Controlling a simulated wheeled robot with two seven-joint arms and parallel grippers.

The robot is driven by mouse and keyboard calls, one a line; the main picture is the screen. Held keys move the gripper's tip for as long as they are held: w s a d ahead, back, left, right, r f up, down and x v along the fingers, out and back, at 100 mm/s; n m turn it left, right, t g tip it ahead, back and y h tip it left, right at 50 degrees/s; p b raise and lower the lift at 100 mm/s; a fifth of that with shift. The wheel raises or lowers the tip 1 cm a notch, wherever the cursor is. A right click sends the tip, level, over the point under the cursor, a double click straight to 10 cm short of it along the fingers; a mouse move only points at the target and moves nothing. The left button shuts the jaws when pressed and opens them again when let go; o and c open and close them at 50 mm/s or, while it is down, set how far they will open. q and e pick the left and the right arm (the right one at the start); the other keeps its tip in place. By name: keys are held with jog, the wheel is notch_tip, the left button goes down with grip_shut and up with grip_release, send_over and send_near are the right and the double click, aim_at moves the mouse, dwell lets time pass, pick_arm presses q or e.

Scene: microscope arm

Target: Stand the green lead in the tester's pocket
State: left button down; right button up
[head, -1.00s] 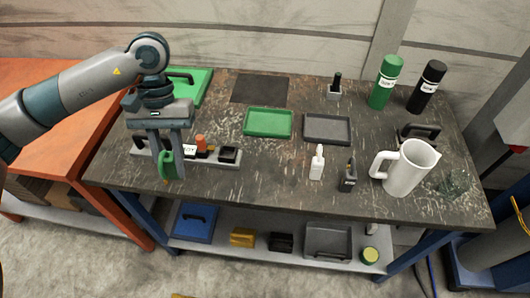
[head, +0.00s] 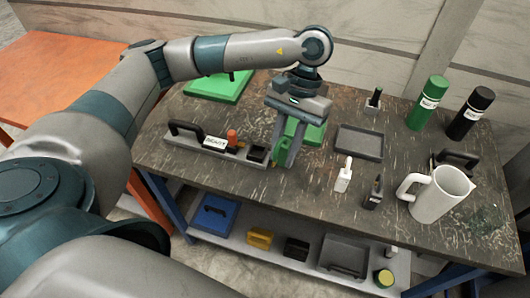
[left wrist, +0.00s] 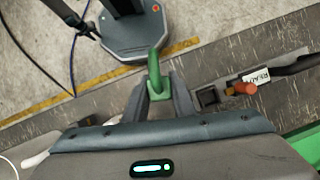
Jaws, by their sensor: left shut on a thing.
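The green lead (left wrist: 155,72) is between the fingers of my left gripper (left wrist: 160,95), which is shut on it, in the left wrist view. In the head view my left gripper (head: 287,158) points down just right of the tester (head: 190,147). The tester is a long grey base with a black handle, a READY label and an orange knob (head: 232,138). Its black square pocket (head: 256,153) is at its right end and also shows in the left wrist view (left wrist: 208,97). The lead is beside the pocket, apart from it; the fingers partly hide it in the head view. My right gripper is not in view.
A white bottle (head: 343,175), a small black bottle (head: 373,194) and a white jug (head: 440,195) stand further right. Green and black bottles stand at the back right.

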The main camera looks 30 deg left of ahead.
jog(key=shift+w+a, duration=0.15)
